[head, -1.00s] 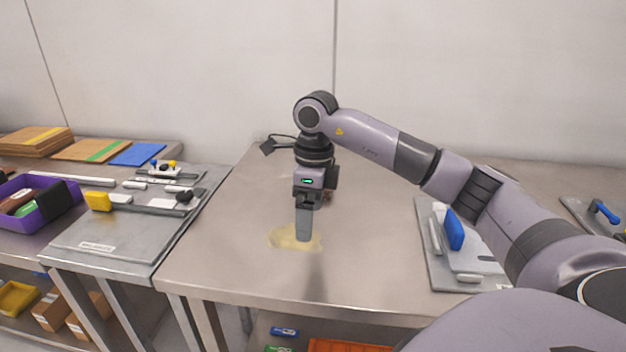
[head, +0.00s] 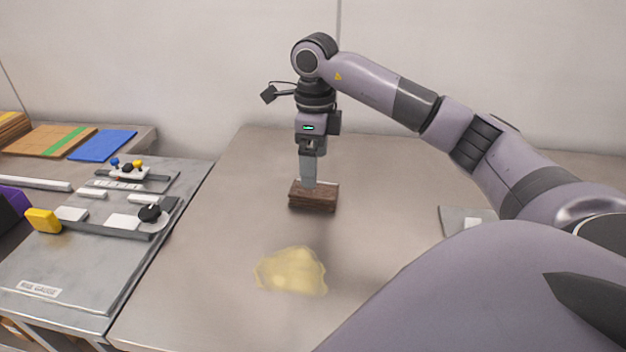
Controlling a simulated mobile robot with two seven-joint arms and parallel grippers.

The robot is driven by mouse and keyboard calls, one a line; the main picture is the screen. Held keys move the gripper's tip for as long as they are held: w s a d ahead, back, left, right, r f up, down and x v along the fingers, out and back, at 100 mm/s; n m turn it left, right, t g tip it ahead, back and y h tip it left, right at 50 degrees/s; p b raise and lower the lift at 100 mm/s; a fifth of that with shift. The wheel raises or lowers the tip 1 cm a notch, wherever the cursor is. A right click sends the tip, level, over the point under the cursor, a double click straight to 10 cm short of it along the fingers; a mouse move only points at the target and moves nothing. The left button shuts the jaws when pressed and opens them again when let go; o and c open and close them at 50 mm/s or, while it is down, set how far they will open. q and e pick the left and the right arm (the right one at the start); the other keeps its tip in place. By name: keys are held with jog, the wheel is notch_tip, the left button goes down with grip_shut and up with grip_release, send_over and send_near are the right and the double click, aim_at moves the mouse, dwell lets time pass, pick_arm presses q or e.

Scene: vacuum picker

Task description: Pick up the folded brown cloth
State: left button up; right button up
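The folded brown cloth (head: 314,200) is a small dark brown block-like bundle on the bare steel table (head: 230,230), behind a pale yellow patch. My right gripper (head: 309,186) points straight down, with its fingertips at the cloth's upper edge. The fingers line up with each other in this view, so their opening is hidden. I cannot tell whether they grip the cloth or only meet it. My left gripper is out of view.
The yellow patch (head: 291,271) lies flat in front of the cloth. A lower left bench holds a grey plate (head: 75,265) with fittings, and boards (head: 50,141) behind. A grey plate (head: 455,219) shows partly behind my arm. The table's middle is mostly clear.

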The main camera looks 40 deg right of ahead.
aim_at(314, 194)
jog(key=shift+w+d, duration=0.15)
jog(key=shift+w, duration=0.05)
jog(key=shift+f, duration=0.25)
notch_tip(314, 194, down, 7)
jog(key=shift+w+d+r, duration=0.15)
jog(key=shift+r, duration=0.05)
jog(key=c, duration=1.1)
